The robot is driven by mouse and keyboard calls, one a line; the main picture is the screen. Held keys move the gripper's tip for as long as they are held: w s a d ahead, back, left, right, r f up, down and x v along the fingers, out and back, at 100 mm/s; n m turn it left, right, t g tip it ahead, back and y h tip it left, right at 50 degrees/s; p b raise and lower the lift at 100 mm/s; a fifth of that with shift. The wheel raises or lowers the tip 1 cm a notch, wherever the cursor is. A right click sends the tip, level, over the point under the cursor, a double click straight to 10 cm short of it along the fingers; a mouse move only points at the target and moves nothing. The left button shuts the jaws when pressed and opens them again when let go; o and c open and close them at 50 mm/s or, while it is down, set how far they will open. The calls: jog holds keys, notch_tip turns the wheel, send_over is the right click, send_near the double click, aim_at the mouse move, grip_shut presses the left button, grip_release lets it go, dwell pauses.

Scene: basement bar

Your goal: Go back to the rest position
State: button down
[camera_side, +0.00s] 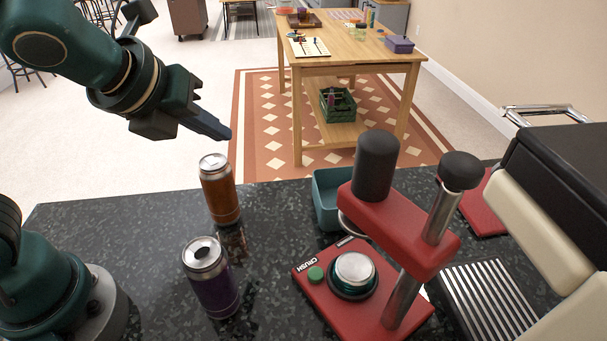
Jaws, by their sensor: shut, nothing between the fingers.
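My gripper (214,128) hangs at the upper left in the side view, above the far edge of the dark speckled counter (150,235). Its fingers are together, point down to the right and hold nothing. An orange can (219,192) stands upright on the counter below the gripper, with a gap between them. A purple can (212,285) stands upright nearer the camera; its top has a dark opening.
A red can crusher (405,230) with a green button (316,274) stands right of the cans. A teal bin (327,205) is behind it. A black and cream machine (555,190) fills the right. Beyond the counter is a wooden table (345,52).

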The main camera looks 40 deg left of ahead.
jog(key=s+a+f+n+g, duration=0.1)
jog(key=s+n, duration=0.4)
jog(key=n, duration=1)
jog(key=s+a+f+n+g+h, duration=0.1)
jog(key=s+n, duration=0.4)
jog(key=n, duration=1)
jog(key=shift+s+f, duration=0.15)
jog(key=shift+f, duration=0.05)
